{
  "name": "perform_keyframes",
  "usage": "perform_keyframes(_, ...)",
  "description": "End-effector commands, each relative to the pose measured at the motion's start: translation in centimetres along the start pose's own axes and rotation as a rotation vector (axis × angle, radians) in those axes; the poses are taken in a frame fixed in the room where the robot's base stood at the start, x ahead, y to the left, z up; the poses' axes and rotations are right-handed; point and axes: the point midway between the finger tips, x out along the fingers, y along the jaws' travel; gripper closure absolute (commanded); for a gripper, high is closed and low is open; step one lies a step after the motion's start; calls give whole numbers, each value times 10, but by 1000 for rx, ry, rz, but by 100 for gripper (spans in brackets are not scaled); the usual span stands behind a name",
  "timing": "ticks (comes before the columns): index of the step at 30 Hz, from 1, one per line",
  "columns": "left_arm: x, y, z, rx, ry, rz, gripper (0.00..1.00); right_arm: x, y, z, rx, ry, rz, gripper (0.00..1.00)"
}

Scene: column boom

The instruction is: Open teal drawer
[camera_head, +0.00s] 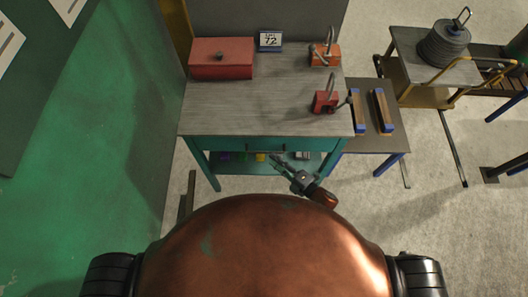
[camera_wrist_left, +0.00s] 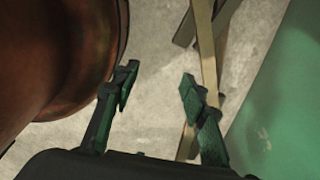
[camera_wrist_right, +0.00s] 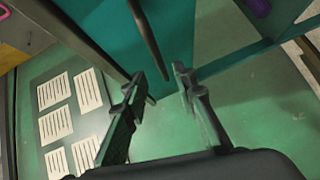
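The teal drawer (camera_head: 232,144) sits under the grey top of the workbench and looks closed. Its teal front (camera_wrist_right: 170,35) fills the upper middle of the right wrist view. A dark bar (camera_wrist_right: 146,32), seemingly its handle, runs down there and ends between my right fingertips in the picture. My right gripper (camera_head: 277,160) is just in front of the drawer; it also shows in the right wrist view (camera_wrist_right: 158,82). Its fingers are apart with gaps beside the bar, and contact cannot be told. My left gripper (camera_wrist_left: 158,82) is open and empty, and outside the head view.
On the workbench top (camera_head: 240,108) stand a red box (camera_head: 222,60), a number display (camera_head: 270,41) and two padlock-like items, one orange (camera_head: 324,55), one red (camera_head: 325,102). A lower table (camera_head: 378,130) adjoins on the right. A green wall panel (camera_head: 100,130) stands left.

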Motion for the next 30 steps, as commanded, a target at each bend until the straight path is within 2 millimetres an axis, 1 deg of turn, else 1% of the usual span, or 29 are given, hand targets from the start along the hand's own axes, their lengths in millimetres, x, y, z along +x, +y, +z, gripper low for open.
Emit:
perform_keyframes(6, 2, 0, -2, 1, 2, 0, 60, 36, 0, 0, 2, -1, 1, 74)
perform_keyframes(9, 3, -1, -6, 2, 7, -1, 60, 50, 0, 0, 3, -1, 1, 74)
perform_keyframes(13, 4, -1, -12, 3, 15, -1, 60, 62, 0, 1, 3, -2, 0, 74)
perform_keyframes(17, 4, -1, -14, 3, 17, -1, 60, 67, -1, 1, 3, -3, -2, 74)
perform_keyframes(24, 4, -1, -12, 3, 15, -1, 60, 68, -1, 1, 4, -3, -2, 74)
perform_keyframes(30, 4, -1, -10, 3, 12, -1, 60, 68, -1, 1, 4, -3, -2, 88)
